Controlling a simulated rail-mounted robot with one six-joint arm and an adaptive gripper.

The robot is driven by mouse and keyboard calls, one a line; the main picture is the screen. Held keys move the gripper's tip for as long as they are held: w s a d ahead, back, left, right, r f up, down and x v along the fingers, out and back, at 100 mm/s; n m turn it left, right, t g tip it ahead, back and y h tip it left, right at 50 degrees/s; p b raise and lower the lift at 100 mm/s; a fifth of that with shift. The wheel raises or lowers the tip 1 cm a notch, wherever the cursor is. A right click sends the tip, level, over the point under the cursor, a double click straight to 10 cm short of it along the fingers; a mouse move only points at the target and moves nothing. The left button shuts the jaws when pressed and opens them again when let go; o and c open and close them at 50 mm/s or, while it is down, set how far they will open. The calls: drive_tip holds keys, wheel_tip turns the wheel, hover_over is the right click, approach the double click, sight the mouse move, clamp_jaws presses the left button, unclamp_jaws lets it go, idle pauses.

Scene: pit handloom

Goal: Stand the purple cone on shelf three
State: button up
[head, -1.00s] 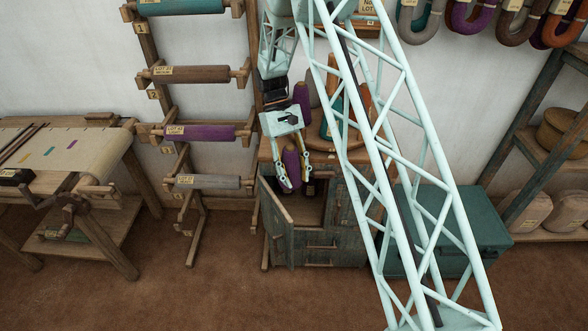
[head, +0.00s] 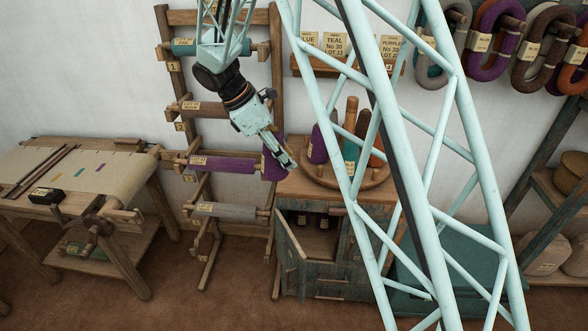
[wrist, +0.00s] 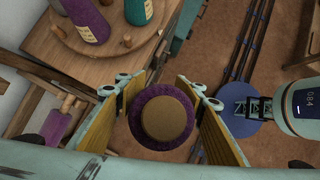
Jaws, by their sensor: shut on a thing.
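My gripper (head: 284,158) is shut on a purple cone (head: 272,160) and holds it in the air, left of the cabinet top. In the wrist view the cone (wrist: 163,118) shows end-on, a tan round end ringed with purple, between the two yellow finger pads. In the head view the cone looks roughly upright and overlaps the right end of the rack's purple roll (head: 222,165); I cannot tell the gap in depth. The wooden rack (head: 277,80) has stacked levels with small number tags.
The cabinet (head: 345,265) stands with its door (head: 290,255) open and dark items inside. A round tray (head: 320,180) on top bears another purple cone (head: 317,145), a teal cone (head: 351,150) and more. A loom table (head: 100,185) stands left. My lattice arm hides part of the right side.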

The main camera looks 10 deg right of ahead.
drive_tip(key=a+r+n+t+p, duration=0.1)
drive_tip(key=r+n, duration=0.1)
drive_tip(key=r, duration=0.2)
drive_tip(key=a+r+n+t+y+p, duration=0.1)
drive_tip(key=a+r+n, duration=0.1)
drive_tip(key=r+n, duration=0.1)
drive_tip(key=a+r+n+t+p, duration=0.1)
drive_tip(key=a+r+n, duration=0.1)
drive_tip(key=r, duration=0.4)
drive_tip(key=shift+s+a+r+n+t+y, duration=0.15)
drive_tip(key=shift+n+t+y, duration=0.25)
drive_tip(key=shift+n, duration=0.2)
drive_tip(key=s+a+r+n+y+p, duration=0.1)
drive_tip(key=a+r+n, duration=0.1)
drive_tip(key=r+n, duration=0.2)
drive_tip(key=s+a+r+n+t+y+p, duration=0.1)
drive_tip(key=a+r+n+y+p, duration=0.1)
drive_tip(key=r, duration=0.6)
drive_tip(key=shift+s+a+n+t, duration=0.15)
drive_tip(key=shift+a+n+t, duration=0.15)
drive_tip(key=shift+a+n, duration=0.55)
drive_tip(key=shift+d, duration=0.2)
